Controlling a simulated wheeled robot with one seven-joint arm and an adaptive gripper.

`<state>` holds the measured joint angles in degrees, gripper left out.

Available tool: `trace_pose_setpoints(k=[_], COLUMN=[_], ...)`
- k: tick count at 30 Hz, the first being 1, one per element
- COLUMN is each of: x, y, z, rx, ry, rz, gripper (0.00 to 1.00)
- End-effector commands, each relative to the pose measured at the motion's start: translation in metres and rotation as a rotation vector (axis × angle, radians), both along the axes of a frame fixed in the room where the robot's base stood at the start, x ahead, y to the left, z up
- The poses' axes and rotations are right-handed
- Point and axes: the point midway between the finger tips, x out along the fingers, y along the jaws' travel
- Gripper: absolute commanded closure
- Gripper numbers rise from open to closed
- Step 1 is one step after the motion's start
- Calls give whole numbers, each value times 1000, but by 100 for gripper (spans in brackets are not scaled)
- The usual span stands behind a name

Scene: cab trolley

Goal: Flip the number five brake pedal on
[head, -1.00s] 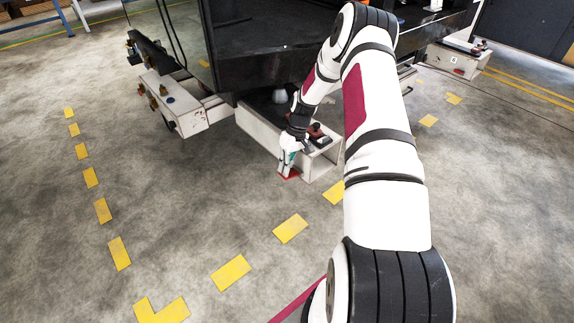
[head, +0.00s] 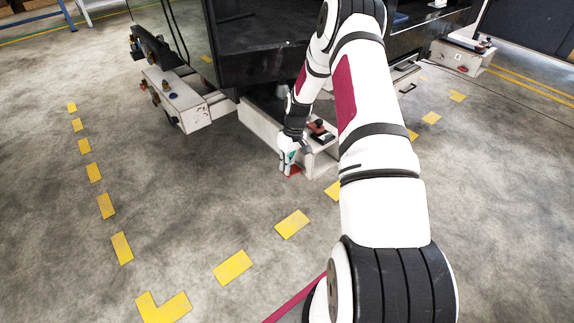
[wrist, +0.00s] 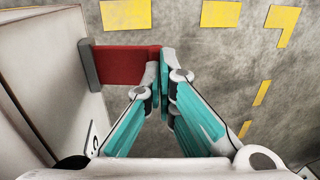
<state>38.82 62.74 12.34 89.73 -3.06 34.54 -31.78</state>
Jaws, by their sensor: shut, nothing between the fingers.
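The red brake pedal (wrist: 125,64) sticks out from a grey bracket on the white trolley beam in the wrist view. In the head view the red pedal (head: 293,171) shows low at the beam's end, partly behind my gripper. My gripper (wrist: 164,58) is shut with nothing between its fingers. Its fingertips overlap the pedal's outer end in the wrist view; I cannot tell whether they touch it. In the head view my gripper (head: 287,165) points down beside the beam. The number on this pedal's beam is only partly visible.
The white beam (wrist: 62,60) stands close on the left in the wrist view. The dark trolley body (head: 270,60) rises behind the arm. Another white beam (head: 465,60) stands at the back right. The floor in front is clear, with yellow marks (head: 233,268).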

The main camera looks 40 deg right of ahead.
Motion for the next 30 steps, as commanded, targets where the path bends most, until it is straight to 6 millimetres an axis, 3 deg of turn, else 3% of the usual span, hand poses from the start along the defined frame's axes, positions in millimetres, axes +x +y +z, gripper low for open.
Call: trace_pose_setpoints(k=[10, 30], x=[0, 0], y=[10, 17], z=[-12, -41], rx=[-161, -153], ry=[-4, -5], rz=[8, 1], gripper=[100, 100])
